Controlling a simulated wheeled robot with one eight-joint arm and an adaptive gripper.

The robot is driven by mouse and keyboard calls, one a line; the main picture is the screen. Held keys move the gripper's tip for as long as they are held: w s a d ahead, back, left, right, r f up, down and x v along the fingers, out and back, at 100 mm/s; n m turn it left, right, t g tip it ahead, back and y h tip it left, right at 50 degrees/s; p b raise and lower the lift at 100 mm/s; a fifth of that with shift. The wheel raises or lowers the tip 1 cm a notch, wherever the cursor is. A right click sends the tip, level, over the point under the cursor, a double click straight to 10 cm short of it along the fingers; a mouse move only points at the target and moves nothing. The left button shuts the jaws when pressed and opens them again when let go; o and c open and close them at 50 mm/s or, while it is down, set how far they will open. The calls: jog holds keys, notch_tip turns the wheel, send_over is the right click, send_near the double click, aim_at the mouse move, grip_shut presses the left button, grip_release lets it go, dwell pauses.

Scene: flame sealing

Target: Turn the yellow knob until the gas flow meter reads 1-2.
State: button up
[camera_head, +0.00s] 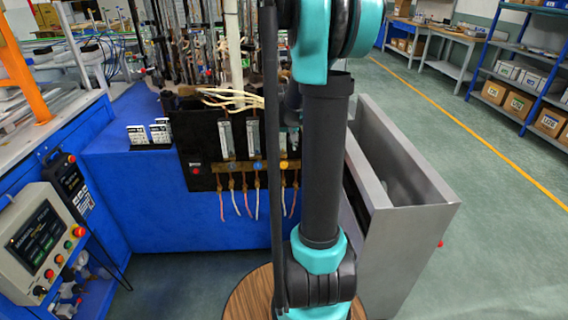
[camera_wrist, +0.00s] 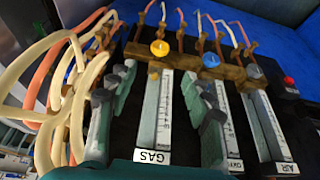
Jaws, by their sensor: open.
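The yellow knob (camera_wrist: 159,48) sits on a brass fitting at the end of the gas flow meter (camera_wrist: 155,115), a clear scaled tube labelled GAS in the wrist view. The knob also shows in the head view (camera_head: 284,164), just left of my arm. My gripper (camera_wrist: 160,76) is open and empty. Its two grey fingers lie either side of the gas meter in the picture, their tips pointing toward the knob but apart from it. The meter's float and reading are too small to tell. In the head view my arm hides most of the gripper.
A blue knob (camera_wrist: 211,60) and a grey knob (camera_wrist: 254,71) stand beside the yellow one on their own meters. A red button (camera_wrist: 289,81) is at the panel's edge. Pale hoses (camera_wrist: 75,100) hang close on the left. A metal bin (camera_head: 400,190) stands right of my arm.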

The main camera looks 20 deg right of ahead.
aim_at(284, 162)
jog(key=x, duration=1.2)
jog(key=shift+w+d+f, duration=0.1)
jog(key=shift+w+f, duration=0.05)
jog(key=shift+f, duration=0.2)
jog(key=shift+c, duration=0.5)
jog(key=c, duration=1)
jog(key=shift+c, duration=0.2)
